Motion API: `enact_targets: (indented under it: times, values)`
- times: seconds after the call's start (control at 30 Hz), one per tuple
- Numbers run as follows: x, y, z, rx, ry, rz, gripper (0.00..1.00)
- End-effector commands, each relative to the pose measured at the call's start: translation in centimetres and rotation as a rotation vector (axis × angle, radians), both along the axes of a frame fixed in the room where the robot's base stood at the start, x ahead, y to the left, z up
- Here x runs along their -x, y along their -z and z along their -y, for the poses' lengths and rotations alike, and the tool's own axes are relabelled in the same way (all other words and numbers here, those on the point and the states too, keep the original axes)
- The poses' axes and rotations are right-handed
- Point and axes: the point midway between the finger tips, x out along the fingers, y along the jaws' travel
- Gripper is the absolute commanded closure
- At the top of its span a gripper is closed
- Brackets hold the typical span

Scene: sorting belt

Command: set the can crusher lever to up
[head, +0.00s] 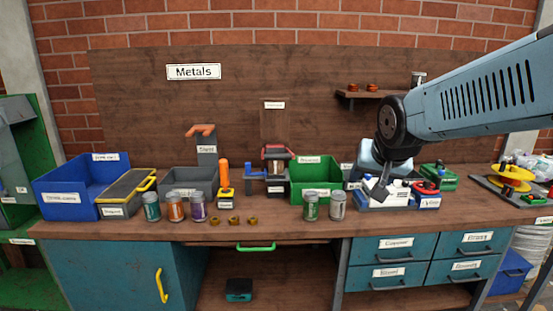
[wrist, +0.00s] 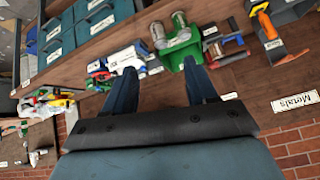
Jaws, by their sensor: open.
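A dark device with a red bar (head: 276,151) across its top stands left of the green bin and looks like the can crusher; its label is too small to read. I cannot tell surely whether that bar is up or down. It also shows in the wrist view (wrist: 227,48), right of the green bin. An upright orange lever (head: 224,174) on a yellow and black base stands further left. My gripper (head: 380,190) is over the blue tray at the right of the bench, well away from both. In the wrist view its two fingers (wrist: 160,80) are apart with nothing held.
A green bin (head: 318,179) stands between my gripper and the red-barred device, with two cans (head: 324,206) in front. Several coloured cans (head: 174,208) stand further left. The blue tray (head: 398,206) holds white items. A small shelf (head: 372,95) is on the back board.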

Motion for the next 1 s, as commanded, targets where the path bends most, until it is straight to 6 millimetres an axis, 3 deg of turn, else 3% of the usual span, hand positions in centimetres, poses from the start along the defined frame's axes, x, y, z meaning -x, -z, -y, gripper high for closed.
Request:
enact_targets:
  times: [0.2,0.5,0.8,1.0]
  values:
    - [-7.6,1.1,-1.5,-0.132,0.096,0.136,0.43]
    - [-16.7,3.2,-4.5,-0.4,0.177,0.304,0.43]
    - [-23.6,6.3,-8.2,-0.76,0.223,0.411,0.43]
    - [-26.8,8.6,-10.7,-1.036,0.242,0.44,0.43]
